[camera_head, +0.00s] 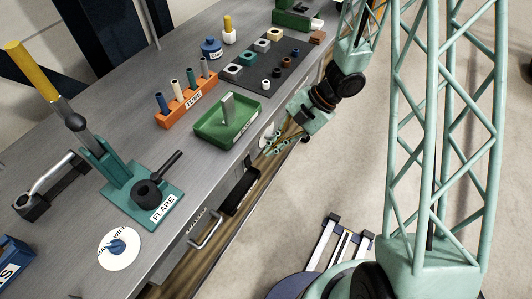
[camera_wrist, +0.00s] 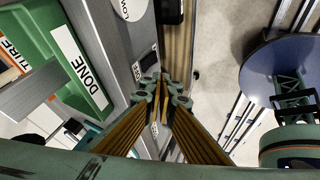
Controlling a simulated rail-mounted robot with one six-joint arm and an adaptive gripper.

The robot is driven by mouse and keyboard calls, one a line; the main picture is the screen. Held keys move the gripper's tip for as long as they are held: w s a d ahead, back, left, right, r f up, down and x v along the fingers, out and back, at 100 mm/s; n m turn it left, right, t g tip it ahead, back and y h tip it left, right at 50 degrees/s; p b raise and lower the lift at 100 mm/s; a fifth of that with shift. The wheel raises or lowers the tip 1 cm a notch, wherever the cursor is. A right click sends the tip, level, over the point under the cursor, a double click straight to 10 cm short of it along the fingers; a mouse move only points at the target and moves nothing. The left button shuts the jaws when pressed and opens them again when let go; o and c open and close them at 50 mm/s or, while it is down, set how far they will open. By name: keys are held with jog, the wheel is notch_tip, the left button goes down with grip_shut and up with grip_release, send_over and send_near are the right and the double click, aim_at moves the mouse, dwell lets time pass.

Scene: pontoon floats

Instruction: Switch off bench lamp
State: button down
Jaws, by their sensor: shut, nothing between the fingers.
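My gripper (camera_head: 276,143) is at the bench's front edge, beside the green tray; its fingertips are together and empty. In the wrist view its fingertips (camera_wrist: 164,92) meet close to the bench's front face. Just beyond them there is a pale, small-lettered plate (camera_wrist: 138,72); part of it is hidden by the fingers. A round white lettered disc (camera_wrist: 130,8) is cut off by the wrist view's top edge. A white disc (camera_head: 266,134) shows behind my gripper in the head view. I cannot make out a lamp or whether it is lit.
The green DONE tray (camera_head: 228,122) stands close by on the grey bench (camera_head: 85,205). A handle (camera_head: 207,232) juts from the bench front. The floor at right is partly clear.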

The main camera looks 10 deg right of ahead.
jog(key=shift+w+a+r+p+v, duration=0.1)
jog(key=shift+p+v, duration=0.15)
jog(key=shift+v, duration=0.6)
jog(key=shift+w+a+r+p+v, duration=0.1)
jog(key=shift+p+v, duration=0.1)
jog(key=shift+v, duration=0.65)
jog(key=shift+w+a+p+v, duration=0.15)
jog(key=shift+p+v, duration=0.1)
jog(key=shift+v, duration=0.55)
